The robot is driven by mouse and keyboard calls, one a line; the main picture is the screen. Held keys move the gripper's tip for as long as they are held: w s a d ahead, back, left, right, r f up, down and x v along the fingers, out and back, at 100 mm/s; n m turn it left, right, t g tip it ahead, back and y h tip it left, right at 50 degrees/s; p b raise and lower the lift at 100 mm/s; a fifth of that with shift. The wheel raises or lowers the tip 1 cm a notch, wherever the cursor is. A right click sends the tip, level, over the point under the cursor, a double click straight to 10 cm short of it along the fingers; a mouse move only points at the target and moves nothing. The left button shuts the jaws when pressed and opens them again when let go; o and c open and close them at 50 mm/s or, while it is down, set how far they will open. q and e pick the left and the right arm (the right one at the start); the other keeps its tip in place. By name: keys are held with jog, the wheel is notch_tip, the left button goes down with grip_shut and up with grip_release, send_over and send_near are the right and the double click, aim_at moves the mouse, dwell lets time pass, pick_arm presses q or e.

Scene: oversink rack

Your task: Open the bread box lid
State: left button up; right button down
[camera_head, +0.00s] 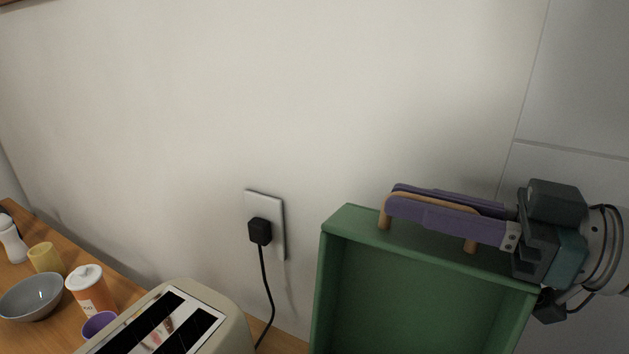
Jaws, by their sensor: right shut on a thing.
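The green bread box lid (425,300) is at the lower right in the head view, swung up and standing steeply in front of the wall. Its hollow inner side faces me. Its wooden bar handle (384,217) sits on two posts on the lid's upper edge face. My right gripper (450,211), with long purple fingers, reaches in from the right and is shut on this handle, the fingers lying along the bar. The body of the bread box is below the frame and hidden. My left gripper is not in view.
A cream toaster (235,312) stands left of the lid. A black plug (260,232) with its cord is in the wall socket.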

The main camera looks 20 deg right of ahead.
dwell(0.6)
jog(key=shift+r+p, duration=0.15)
jog(key=shift+p, duration=0.15)
jog(key=shift+n, duration=0.6)
jog(key=s+a+p, duration=0.2)
jog(key=p, duration=0.1)
jog(key=s+a+p, duration=0.1)
jog(key=a, duration=0.1)
jog(key=shift+s+a+r, duration=0.1)
jog(key=shift+s+r, duration=0.15)
jog(key=shift+s, duration=0.05)
jog(key=c, duration=0.9)
grip_release()
jog(key=shift+s, duration=0.1)
